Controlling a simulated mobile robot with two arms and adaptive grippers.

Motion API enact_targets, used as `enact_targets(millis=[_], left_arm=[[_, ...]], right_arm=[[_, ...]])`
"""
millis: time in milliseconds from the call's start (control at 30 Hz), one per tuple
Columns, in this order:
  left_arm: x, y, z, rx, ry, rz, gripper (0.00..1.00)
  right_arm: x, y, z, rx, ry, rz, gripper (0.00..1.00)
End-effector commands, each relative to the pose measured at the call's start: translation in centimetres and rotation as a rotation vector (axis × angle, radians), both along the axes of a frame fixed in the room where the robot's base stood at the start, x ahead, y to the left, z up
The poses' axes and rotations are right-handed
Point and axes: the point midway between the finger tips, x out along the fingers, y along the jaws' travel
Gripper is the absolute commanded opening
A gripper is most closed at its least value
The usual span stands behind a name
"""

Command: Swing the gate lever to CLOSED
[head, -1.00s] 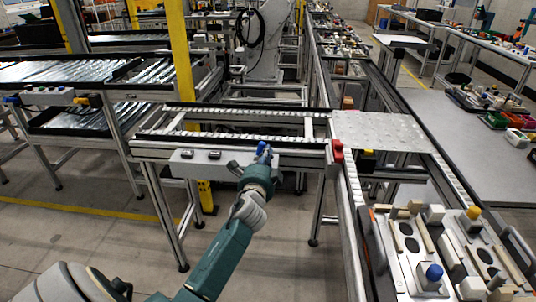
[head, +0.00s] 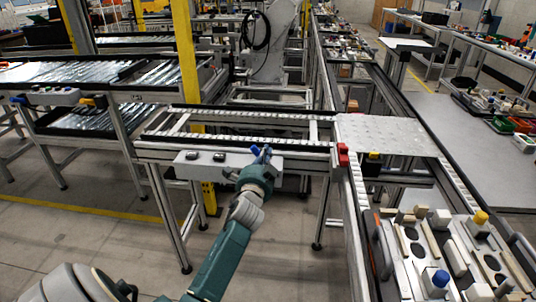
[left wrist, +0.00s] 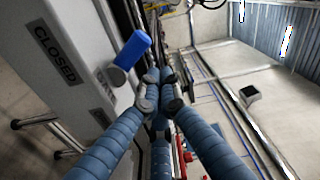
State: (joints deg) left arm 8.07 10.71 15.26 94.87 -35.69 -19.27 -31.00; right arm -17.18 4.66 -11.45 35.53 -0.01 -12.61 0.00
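The gate lever shows as a blue cylindrical handle (left wrist: 133,50) on a pale hub (left wrist: 113,75) in the left wrist view. A CLOSED label (left wrist: 53,55) is on the grey panel to its left. In the head view the panel is a grey box (head: 222,164) on the front rail of the conveyor frame, with blue parts at its right end. My left gripper (left wrist: 160,76) has its blue-grey fingers drawn together, with nothing seen between them. They are beside the handle, to its right in the wrist view; contact cannot be told. My right gripper is out of view.
A red block (head: 342,154) is on the rail right of the panel. A perforated metal plate (head: 385,133) bridges the conveyor there. A fixture pallet (head: 440,262) with blue and yellow knobs is at the front right. A yellow post (head: 184,70) stands behind the frame.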

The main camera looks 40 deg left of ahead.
Motion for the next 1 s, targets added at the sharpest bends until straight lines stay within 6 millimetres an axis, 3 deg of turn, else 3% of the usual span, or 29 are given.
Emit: enact_targets(millis=[500,1000], left_arm=[[-0.9,1.4,0.1,-0.266,-0.161,-0.001,0.00],[-1.0,1.6,0.1,-0.314,-0.191,-0.001,0.00]], right_arm=[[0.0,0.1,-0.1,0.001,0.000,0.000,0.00],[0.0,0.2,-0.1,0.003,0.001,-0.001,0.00]])
